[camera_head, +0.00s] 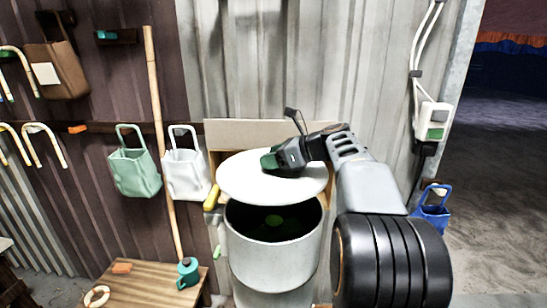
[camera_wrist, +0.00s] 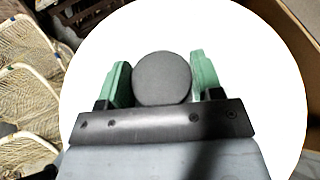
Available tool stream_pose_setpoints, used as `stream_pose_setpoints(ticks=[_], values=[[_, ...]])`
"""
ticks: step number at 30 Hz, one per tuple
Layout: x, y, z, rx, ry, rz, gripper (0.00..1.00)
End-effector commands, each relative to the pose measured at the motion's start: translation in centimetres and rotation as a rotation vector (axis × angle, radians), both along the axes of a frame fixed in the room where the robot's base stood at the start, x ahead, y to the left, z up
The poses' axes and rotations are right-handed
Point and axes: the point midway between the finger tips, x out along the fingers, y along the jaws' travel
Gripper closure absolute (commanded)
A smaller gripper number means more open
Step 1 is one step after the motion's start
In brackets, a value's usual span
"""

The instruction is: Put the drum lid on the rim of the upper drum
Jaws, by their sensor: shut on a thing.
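The drum lid (camera_head: 240,183) is a flat white disc held above the upper drum (camera_head: 272,255), a pale open-topped cylinder with a dark inside. The lid looks roughly level and sits apart from the drum's rim, with the dark opening showing below its front edge. My gripper (camera_head: 270,160) is over the middle of the lid. In the wrist view my gripper (camera_wrist: 162,80) has its green fingers on both sides of a round dark grey knob (camera_wrist: 162,78) on the lid (camera_wrist: 250,60). The back of the rim is hidden behind the lid.
A wooden table (camera_head: 150,290) with a teal mug (camera_head: 188,271) stands left of the drum. A cardboard-coloured panel (camera_head: 230,132) is behind the lid. Green (camera_head: 134,172) and white (camera_head: 186,174) bags hang on the wall. A bamboo pole (camera_head: 160,130) leans at left.

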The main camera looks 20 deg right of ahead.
Motion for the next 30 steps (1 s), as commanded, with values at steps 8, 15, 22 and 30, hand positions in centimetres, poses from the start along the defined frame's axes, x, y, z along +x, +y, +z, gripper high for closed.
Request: stream_pose_setpoints(ticks=[8,15,22,30], values=[[0.0,-0.2,-2.9,0.000,-0.003,-0.004,0.85],[0.0,-0.1,-5.6,0.000,-0.003,-0.003,0.85],[0.0,-0.1,-7.8,0.001,-0.002,-0.004,0.85],[0.0,-0.1,-9.8,0.000,-0.003,-0.005,0.85]])
